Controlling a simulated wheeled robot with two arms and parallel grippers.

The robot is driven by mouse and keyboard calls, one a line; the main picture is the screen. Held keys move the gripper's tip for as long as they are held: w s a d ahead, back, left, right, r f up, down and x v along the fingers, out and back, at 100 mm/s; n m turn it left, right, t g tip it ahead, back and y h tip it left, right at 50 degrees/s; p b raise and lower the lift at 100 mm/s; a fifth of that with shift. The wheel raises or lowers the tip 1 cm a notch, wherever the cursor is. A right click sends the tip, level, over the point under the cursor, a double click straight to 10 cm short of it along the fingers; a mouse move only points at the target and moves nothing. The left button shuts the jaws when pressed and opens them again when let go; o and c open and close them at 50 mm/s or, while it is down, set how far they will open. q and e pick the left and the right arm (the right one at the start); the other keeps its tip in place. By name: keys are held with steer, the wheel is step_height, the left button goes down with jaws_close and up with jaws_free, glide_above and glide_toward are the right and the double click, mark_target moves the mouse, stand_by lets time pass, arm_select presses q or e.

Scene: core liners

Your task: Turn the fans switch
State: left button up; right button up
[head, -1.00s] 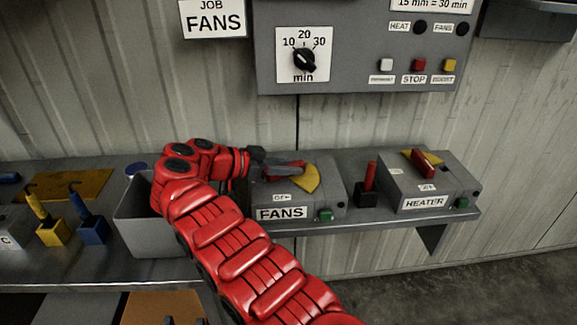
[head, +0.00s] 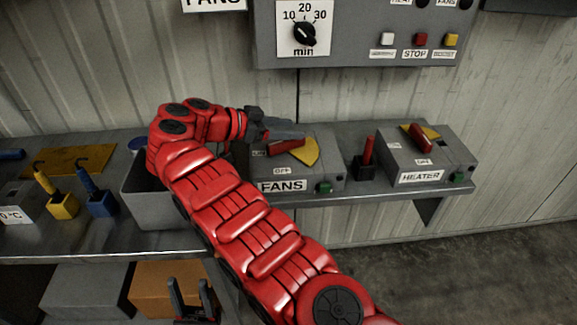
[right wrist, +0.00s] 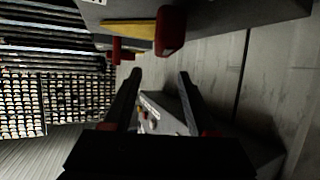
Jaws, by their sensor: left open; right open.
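The fans switch is a grey box labelled FANS (head: 282,186) on the shelf. It has a red handle (head: 287,147) over a yellow plate (head: 309,154) and a green button on its front. My right gripper (head: 298,133) is open, with its fingers pointing right, just behind and above the red handle. I cannot tell whether they touch. In the right wrist view its fingers (right wrist: 161,80) are apart with nothing between them. A red handle (right wrist: 170,30) and yellow plate show above the fingers there. My left gripper (head: 192,298) is open and empty, low at the bottom.
The heater box (head: 440,160) stands on the right, with a red-handled lever (head: 367,155) between the boxes. A control panel (head: 365,35) hangs on the wall above. A grey bin (head: 150,205) and blue and yellow tools are left of the fans box.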

steer(key=shift+s+f+b, duration=0.2)
steer(key=shift+s+b, duration=0.55)
steer(key=shift+b, duration=1.35)
steer(key=shift+s+f+b, duration=0.2)
steer(key=shift+s+b, duration=0.6)
steer(key=shift+b, duration=1.3)
steer(key=shift+s+f+b, duration=0.2)
steer(key=shift+s+b, duration=0.55)
steer(key=shift+b, duration=1.35)
steer(key=s+b, duration=0.3)
steer(key=shift+s+a+r, duration=0.15)
steer(key=s+r+b, duration=0.2)
steer(key=s, duration=0.5)
steer(key=shift+s+b, duration=0.3)
steer(key=shift+s, duration=0.1)
